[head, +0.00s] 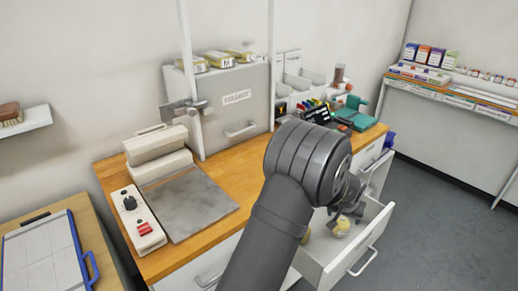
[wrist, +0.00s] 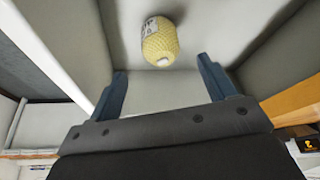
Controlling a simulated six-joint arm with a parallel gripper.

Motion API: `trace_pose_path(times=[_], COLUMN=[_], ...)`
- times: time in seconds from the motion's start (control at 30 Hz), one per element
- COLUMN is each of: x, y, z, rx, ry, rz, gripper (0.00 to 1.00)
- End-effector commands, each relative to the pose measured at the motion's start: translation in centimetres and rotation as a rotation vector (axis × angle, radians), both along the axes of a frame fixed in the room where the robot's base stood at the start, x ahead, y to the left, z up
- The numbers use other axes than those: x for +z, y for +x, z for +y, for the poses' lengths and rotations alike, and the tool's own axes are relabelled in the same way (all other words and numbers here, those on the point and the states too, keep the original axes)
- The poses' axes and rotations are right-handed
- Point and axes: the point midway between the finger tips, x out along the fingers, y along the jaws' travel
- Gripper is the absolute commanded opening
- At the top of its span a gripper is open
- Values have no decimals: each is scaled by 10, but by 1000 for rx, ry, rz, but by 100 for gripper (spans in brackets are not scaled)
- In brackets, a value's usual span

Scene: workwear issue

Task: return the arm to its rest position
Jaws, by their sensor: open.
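My gripper (head: 350,212) hangs over the open drawer (head: 376,228) at the right of the workbench. In the wrist view my gripper (wrist: 161,66) has its two blue fingers spread wide with nothing between them. A yellow knitted roll (wrist: 160,40) with a white label lies on the drawer floor, beyond the fingertips and apart from them. It also shows in the head view (head: 343,226), partly hidden by my gripper. My arm crosses the middle of the head view and hides part of the bench and drawer front.
A heat press (head: 160,155) with a control box (head: 138,218) stands on the wooden bench. A cabinet marked COLLECT (head: 237,97) stands behind. Bins and green items (head: 354,114) stand at the back right. Grey floor (head: 440,200) is clear at the right.

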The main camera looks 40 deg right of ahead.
Motion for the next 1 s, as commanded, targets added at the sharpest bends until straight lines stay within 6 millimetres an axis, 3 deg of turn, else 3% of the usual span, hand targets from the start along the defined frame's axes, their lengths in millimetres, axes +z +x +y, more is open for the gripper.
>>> trace_pose_path(times=[0.77, 1.0], x=[-109, -84], y=[17, 16], z=[-40, -40], rx=[0, 0], ry=[1, -1], rz=[0, 0], gripper=[77, 77])
